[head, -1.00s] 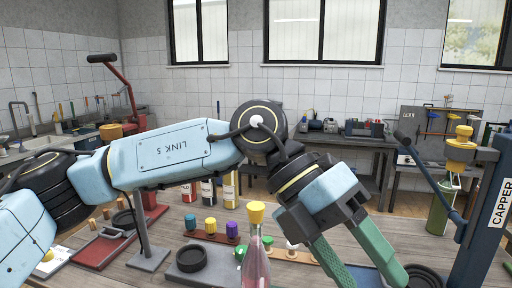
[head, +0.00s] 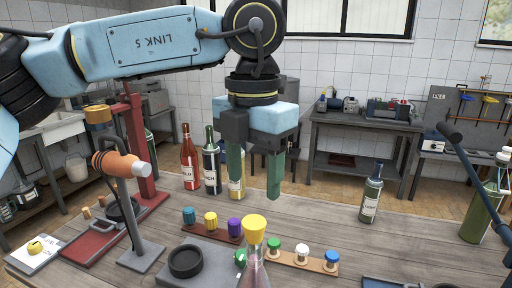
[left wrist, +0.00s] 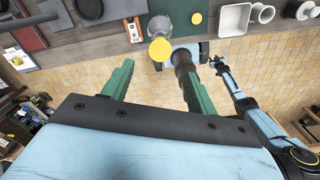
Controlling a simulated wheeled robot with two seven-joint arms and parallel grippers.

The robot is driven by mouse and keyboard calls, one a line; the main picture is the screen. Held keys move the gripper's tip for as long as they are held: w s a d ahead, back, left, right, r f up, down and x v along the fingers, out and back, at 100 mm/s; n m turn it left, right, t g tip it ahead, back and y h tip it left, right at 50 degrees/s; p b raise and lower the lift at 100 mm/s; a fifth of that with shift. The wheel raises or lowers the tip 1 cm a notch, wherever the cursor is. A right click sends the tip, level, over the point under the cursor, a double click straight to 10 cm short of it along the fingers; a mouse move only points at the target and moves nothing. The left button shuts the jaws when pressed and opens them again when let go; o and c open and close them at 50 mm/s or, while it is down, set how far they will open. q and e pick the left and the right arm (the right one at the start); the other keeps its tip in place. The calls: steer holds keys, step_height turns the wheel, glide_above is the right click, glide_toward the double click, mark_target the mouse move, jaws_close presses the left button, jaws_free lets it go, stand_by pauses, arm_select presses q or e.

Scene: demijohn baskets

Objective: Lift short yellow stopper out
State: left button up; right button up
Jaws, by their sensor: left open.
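A short yellow stopper (head: 255,228) sits in the neck of a clear flask with pinkish contents (head: 254,270), close to me at the front of the table. It also shows as a yellow disc in the left wrist view (left wrist: 160,50), seen from above beyond the fingertips. My left gripper (head: 255,195) points down with green fingers apart and nothing between them. In the head view its tips appear just above the stopper, not touching it. The flask's bottom is cut off by the head view's edge.
Behind the flask stand a rack with teal, yellow and purple stoppers (head: 211,228) and a wooden strip with green, white and blue ones (head: 302,260). A grey stand (head: 140,215) is left. Bottles (head: 189,160) stand behind; a dark bottle (head: 371,195) is right.

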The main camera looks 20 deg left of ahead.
mark_target(254, 222)
arm_select(q)
step_height(254, 222, down, 4)
steer(key=shift+r, duration=0.15)
step_height(254, 222, down, 5)
steer(key=shift+f, duration=0.4)
steer(key=c, duration=1)
arm_select(e)
steer(key=shift+w+r, duration=0.2)
steer(key=shift+w, duration=0.6)
